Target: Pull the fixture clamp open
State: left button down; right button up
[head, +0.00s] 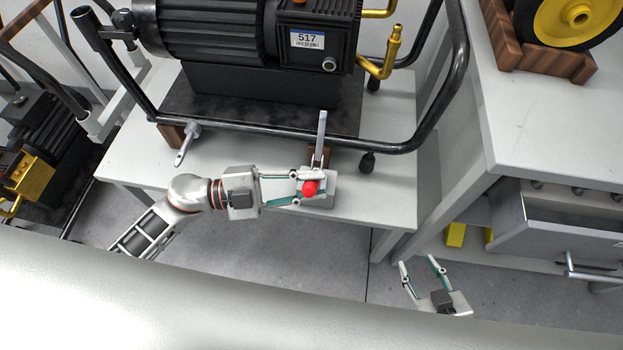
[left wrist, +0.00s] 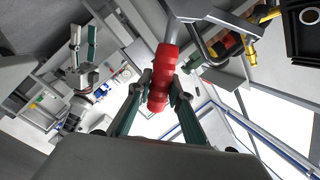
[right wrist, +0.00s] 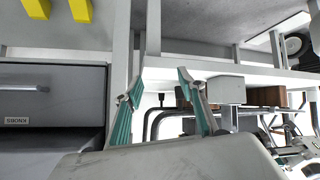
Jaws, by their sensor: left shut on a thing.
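The fixture clamp stands near the front edge of the grey table, with an upright grey metal bar (head: 321,135) and a red handle (head: 310,188). My left gripper (head: 311,187) is shut on the red handle, coming in from the left. In the left wrist view the ribbed red handle (left wrist: 161,80) sits between the fingertips of the left gripper (left wrist: 163,92), and a grey shaft runs up from it. My right gripper (head: 419,262) is open and empty, in front of the table and away from the clamp. It also shows open in the right wrist view (right wrist: 158,85).
A black pump (head: 255,40) marked 517 stands on the table (head: 130,172) inside a dark tubular frame (head: 420,125). A second grey handle (head: 186,145) is at the left. A grey drawer (head: 555,225) is at the right. Open floor lies before the table.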

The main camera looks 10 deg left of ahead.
pick_arm(q)
jog(key=shift+s+f+m+b, duration=0.25)
jog(key=shift+f+b, duration=0.1)
jog(key=shift+f, duration=0.1)
jog(key=shift+s+f+m+b, duration=0.2)
jog(key=shift+f+m+b, duration=0.05)
jog(key=shift+f+b, duration=0.15)
jog(key=f+m+b, duration=0.1)
jog(key=m+b, duration=0.1)
jog(key=s+f+m+h+b, duration=0.1)
jog(key=m+b, duration=0.1)
jog(key=f+m+b, duration=0.1)
jog(key=f+b, duration=0.1)
jog(key=shift+s+m+g+h, duration=0.3)
jog(key=shift+s+m, duration=0.05)
jog(key=shift+m, duration=0.05)
pick_arm(e)
jog(key=shift+t+y, duration=0.3)
jog(key=shift+y, duration=0.3)
jog(key=a, duration=0.1)
jog(key=w+a, duration=0.1)
jog(key=a, duration=0.1)
jog(key=shift+w+a+r, duration=0.25)
jog(key=shift+w+a, duration=0.1)
jog(key=shift+w, duration=0.05)
pick_arm(q)
jog(key=shift+s+f, duration=0.1)
jog(key=shift+f, duration=0.05)
jog(key=c, duration=1.8)
grip_release()
